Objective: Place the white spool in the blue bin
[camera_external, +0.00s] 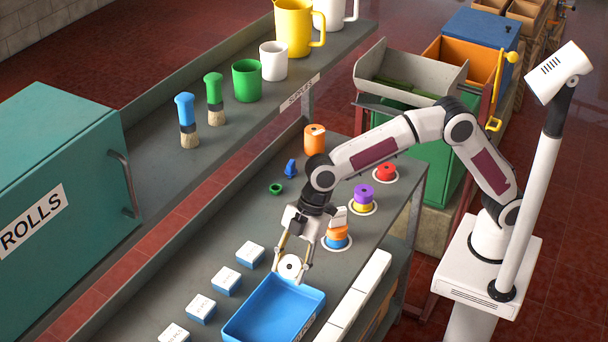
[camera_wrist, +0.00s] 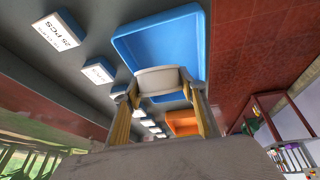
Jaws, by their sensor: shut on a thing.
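The white spool (camera_external: 289,266) is between the fingers of my gripper (camera_external: 291,262), which is shut on it. In the external view the spool overlaps the far edge of the blue bin (camera_external: 265,313); its exact height is hard to tell. In the wrist view the spool (camera_wrist: 158,79) sits between the two fingers of my gripper (camera_wrist: 160,87), and the open, empty-looking blue bin (camera_wrist: 160,45) lies just beyond it. The spool hides part of the bin there.
Several white labelled boxes (camera_external: 227,281) line the bench left of the bin. Spool stacks stand behind: orange and blue (camera_external: 337,240), purple and yellow (camera_external: 363,195), red (camera_external: 386,172). A green ring (camera_external: 276,188) lies farther back.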

